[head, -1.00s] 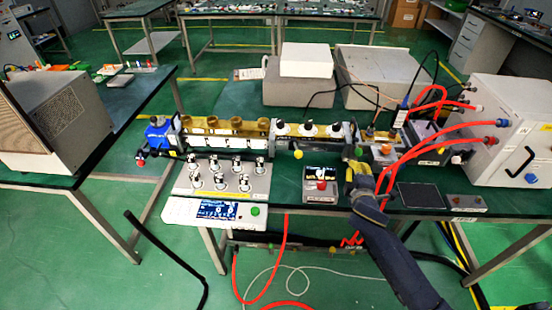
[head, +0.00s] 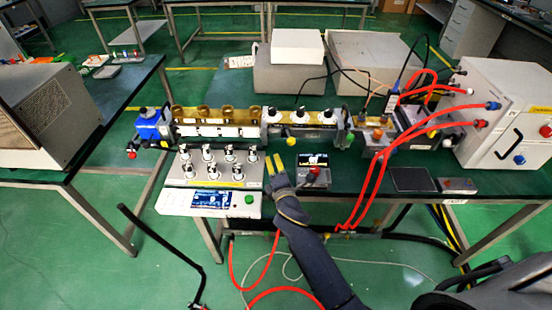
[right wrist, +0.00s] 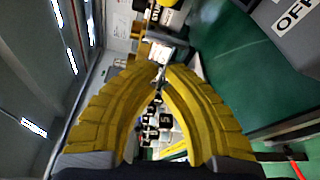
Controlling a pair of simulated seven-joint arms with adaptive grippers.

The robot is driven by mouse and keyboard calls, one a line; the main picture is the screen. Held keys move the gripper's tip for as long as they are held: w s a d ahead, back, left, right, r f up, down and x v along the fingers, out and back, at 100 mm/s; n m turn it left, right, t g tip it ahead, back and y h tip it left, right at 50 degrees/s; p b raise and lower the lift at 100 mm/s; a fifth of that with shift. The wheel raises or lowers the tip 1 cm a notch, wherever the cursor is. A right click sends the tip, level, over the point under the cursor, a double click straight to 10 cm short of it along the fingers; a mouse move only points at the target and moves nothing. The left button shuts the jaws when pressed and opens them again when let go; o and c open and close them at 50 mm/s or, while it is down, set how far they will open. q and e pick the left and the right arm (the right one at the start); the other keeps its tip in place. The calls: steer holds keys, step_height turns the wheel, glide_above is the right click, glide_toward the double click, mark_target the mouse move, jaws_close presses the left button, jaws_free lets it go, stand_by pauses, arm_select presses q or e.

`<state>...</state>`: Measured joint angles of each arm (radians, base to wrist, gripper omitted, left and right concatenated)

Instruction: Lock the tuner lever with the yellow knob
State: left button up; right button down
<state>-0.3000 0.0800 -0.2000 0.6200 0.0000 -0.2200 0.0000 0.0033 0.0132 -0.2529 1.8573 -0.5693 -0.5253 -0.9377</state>
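The tuner (head: 300,125) is a metal block with several white, dark-topped knobs, in the middle of the long bench in the head view. A small yellow knob (head: 291,142) shows at its lower front edge. I cannot tell the lever's position. My right gripper (head: 273,158) has yellow fingers and is in front of and a little below the tuner, apart from the yellow knob. Its fingertips are a narrow gap apart with nothing held; the right wrist view shows the fingers (right wrist: 162,68) converging toward the tips. My left gripper is not in view.
A panel of several black-and-white knobs (head: 212,167) lies left of my right gripper. A small display box (head: 313,168) with a red knob stands close on its right. Red cables (head: 371,185) run from the white cabinet (head: 512,110) at right. Grey boxes (head: 375,62) stand behind.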

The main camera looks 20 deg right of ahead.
mark_target(289, 135)
steer(key=w, duration=0.8)
steer(key=shift+w+d+f, duration=0.2)
steer(key=shift+f, duration=0.05)
steer(key=shift+s+d+r, duration=0.1)
steer(key=shift+s+d, duration=0.15)
steer(key=shift+d, duration=0.2)
steer(key=shift+s+d+r, duration=0.1)
steer(key=shift+s+d, duration=0.1)
steer(key=shift+d, duration=0.25)
steer(key=shift+s+d+r, duration=0.1)
steer(key=shift+s+d, duration=0.1)
steer(key=shift+d, duration=0.3)
steer(key=shift+s+d+r, duration=0.1)
steer(key=shift+s+d, duration=0.1)
steer(key=shift+d, duration=0.25)
steer(key=shift+s+d, duration=0.25)
steer(key=shift+d, duration=0.35)
steer(key=shift+s+d, duration=0.25)
steer(key=shift+d, duration=0.3)
steer(key=shift+a, duration=0.1)
